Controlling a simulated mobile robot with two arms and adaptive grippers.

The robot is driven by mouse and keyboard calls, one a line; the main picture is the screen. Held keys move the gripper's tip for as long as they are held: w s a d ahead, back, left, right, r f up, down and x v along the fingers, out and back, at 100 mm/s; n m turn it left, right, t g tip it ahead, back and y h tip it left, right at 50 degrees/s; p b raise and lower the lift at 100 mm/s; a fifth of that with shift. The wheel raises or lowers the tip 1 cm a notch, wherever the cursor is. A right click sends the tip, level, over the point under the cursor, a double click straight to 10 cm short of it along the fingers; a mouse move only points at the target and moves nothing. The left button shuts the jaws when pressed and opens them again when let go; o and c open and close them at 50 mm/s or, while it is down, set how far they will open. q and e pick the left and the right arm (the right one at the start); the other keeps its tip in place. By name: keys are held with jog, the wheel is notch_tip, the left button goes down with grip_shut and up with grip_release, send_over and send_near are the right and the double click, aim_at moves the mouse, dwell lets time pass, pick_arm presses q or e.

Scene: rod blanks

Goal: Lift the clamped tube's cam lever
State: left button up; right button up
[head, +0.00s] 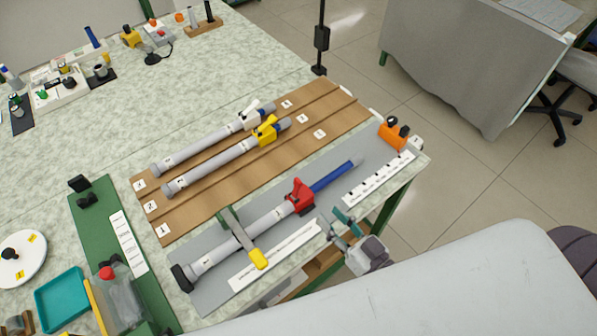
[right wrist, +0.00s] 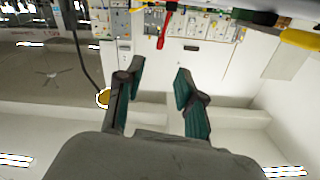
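The clamped grey tube (head: 245,239) lies on a grey mat, with a blue rod (head: 333,176) out of its far end. Its red cam lever (head: 300,195) sits at the collar. A green clamp bar (head: 238,230) with a yellow handle (head: 258,259) crosses the tube. My right gripper (head: 337,224) is open and empty, to the right of and in front of the lever, apart from it. My left gripper is out of view.
Two more tubes, with a white lever (head: 252,114) and a yellow lever (head: 266,130), lie on a brown grooved board (head: 230,180). An orange piece (head: 392,135) stands at the mat's far end. A teal tray (head: 62,300) is at lower left.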

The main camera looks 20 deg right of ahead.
aim_at(301, 185)
jog(key=p+x, duration=0.1)
jog(key=x, duration=0.5)
jog(key=shift+r, duration=0.15)
jog(key=p+x, duration=0.1)
jog(key=x, duration=0.4)
jog(key=shift+w, duration=0.15)
jog(key=shift+w+a, duration=0.1)
jog(key=shift+w, duration=0.2)
jog(key=shift+w+a+f, duration=0.1)
jog(key=shift+w+f, duration=0.1)
jog(key=shift+f, duration=0.05)
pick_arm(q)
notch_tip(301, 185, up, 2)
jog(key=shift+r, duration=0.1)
pick_arm(e)
grip_shut()
